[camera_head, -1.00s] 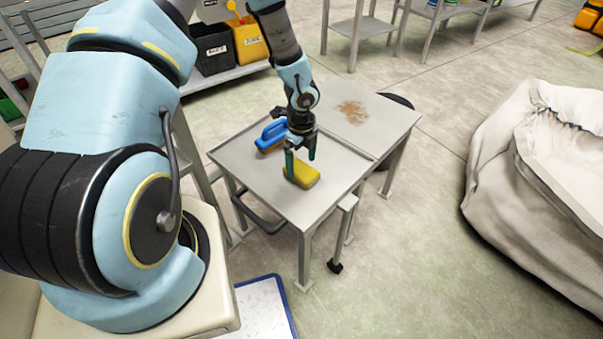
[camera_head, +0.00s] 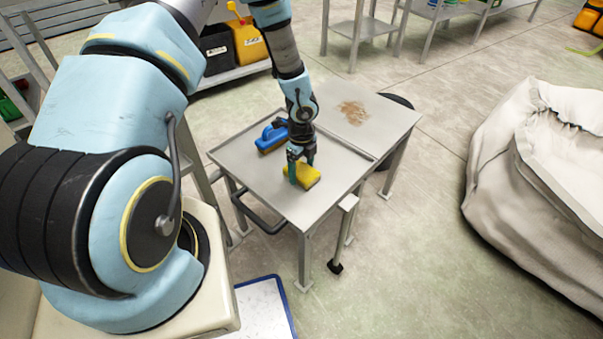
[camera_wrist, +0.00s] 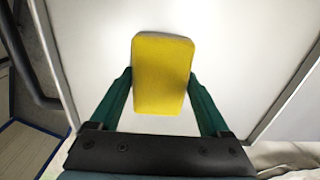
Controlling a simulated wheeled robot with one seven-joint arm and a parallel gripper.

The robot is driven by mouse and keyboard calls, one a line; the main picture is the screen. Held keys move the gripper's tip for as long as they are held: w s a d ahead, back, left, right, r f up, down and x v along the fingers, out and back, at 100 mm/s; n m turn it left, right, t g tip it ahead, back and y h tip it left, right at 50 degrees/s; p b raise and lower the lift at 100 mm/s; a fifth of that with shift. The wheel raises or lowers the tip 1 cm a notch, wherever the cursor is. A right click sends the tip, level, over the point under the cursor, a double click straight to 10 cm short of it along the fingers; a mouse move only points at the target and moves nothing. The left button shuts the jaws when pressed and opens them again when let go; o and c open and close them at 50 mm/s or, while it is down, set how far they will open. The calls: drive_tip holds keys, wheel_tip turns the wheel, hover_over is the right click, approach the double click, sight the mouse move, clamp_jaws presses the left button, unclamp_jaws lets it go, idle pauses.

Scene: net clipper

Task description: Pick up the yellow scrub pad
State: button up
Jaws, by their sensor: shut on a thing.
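The yellow scrub pad (camera_head: 304,176) lies on the grey metal table (camera_head: 250,181), near its front edge. My gripper (camera_head: 301,168) is down at the pad, with its fingers on the pad's two sides. In the wrist view the yellow scrub pad (camera_wrist: 162,75) sits between the green fingertips of my gripper (camera_wrist: 160,85), which is shut on it. In the head view the gripper hides part of the pad's far side. I cannot tell any gap between pad and tabletop.
A blue-handled brush (camera_head: 272,136) lies on the table just behind and left of my gripper. A brown stain (camera_head: 352,111) marks the table's far right section. A large whitish fabric bag (camera_head: 500,170) stands on the floor to the right. The table's front left is clear.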

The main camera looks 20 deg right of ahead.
sight(301, 170)
drive_tip(key=shift+c, duration=1.3)
wheel_tip(301, 170, up, 10)
drive_tip(key=shift+p, duration=0.5)
